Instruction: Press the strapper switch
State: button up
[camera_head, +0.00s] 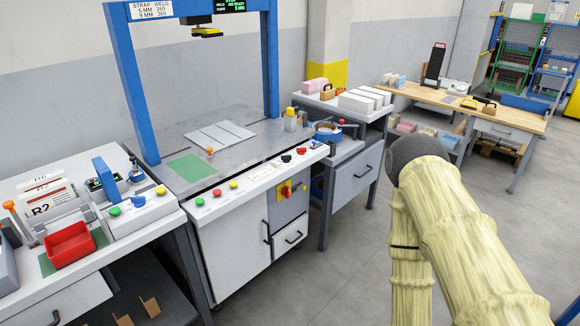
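The strapper (227,215) is a white cabinet with a grey metal top and a tall blue arch (130,85) over it. A red rotary switch on a yellow plate (285,190) sits on its front, above a small drawer. The sloping front panel carries a green button (200,201), a red button (217,193) and a yellow button (233,185), with black and red knobs farther right. I cannot tell which control is the strapper switch. My arm, in a pale yellow cover, stands folded at the right, apart from the strapper. My gripper is out of view.
A white bench (135,222) with a red tray (70,245) adjoins on the left. A grey cabinet (352,180) with paper stacks stands right of the strapper. A wooden table (440,98) is farther back. Grey floor (330,265) before the strapper is clear.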

aim_at(285, 190)
jog(key=k, duration=0.6)
jog(key=u, duration=0.55)
jog(key=i, duration=1.75)
jog(key=z, duration=0.3)
